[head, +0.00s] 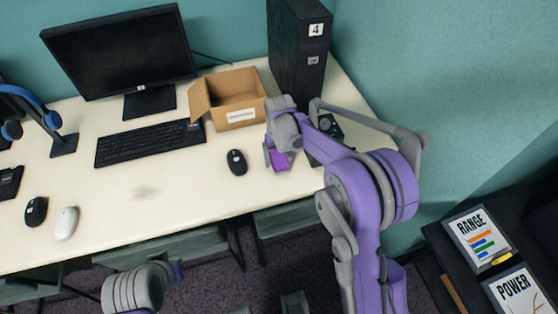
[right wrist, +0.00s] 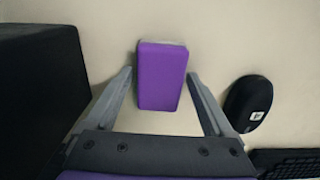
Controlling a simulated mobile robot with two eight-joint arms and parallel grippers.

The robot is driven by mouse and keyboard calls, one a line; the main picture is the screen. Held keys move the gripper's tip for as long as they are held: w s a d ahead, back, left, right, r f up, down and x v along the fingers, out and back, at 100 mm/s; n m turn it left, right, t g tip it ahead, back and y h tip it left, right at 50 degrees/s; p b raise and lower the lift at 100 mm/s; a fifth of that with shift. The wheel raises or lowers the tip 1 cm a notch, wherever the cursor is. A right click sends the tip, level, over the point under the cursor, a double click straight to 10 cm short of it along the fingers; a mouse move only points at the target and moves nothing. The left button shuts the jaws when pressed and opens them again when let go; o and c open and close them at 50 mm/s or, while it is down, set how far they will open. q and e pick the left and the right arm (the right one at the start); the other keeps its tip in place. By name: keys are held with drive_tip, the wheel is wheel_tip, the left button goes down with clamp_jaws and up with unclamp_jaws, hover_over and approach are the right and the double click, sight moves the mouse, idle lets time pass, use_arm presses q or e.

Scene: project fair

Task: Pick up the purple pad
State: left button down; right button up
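The purple pad (head: 279,160) lies on the cream desk, partly hidden behind my right gripper in the head view. In the right wrist view the purple pad (right wrist: 162,76) is a small block between the two fingers, with a gap on each side. My right gripper (right wrist: 161,92) is open, its fingertips on either side of the pad's near half. In the head view my right gripper (head: 278,158) reaches down over the pad. My left arm shows at the bottom left of the head view; its fingers are not visible.
A black mouse (head: 237,162) lies left of the pad; it also shows in the right wrist view (right wrist: 248,102). An open cardboard box (head: 237,117) and a black computer tower (head: 297,50) stand behind. A keyboard (head: 148,143) lies further left.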

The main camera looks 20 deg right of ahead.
sight(279, 158)
drive_tip(key=c, duration=1.3)
drive_tip(key=shift+o, duration=0.2)
wheel_tip(279, 158, up, 10)
drive_tip(key=shift+r+p, duration=0.1)
drive_tip(key=shift+p, duration=0.3)
drive_tip(key=o, duration=1)
drive_tip(key=shift+c, duration=0.2)
drive_tip(key=c, duration=0.7)
drive_tip(key=shift+o, duration=0.2)
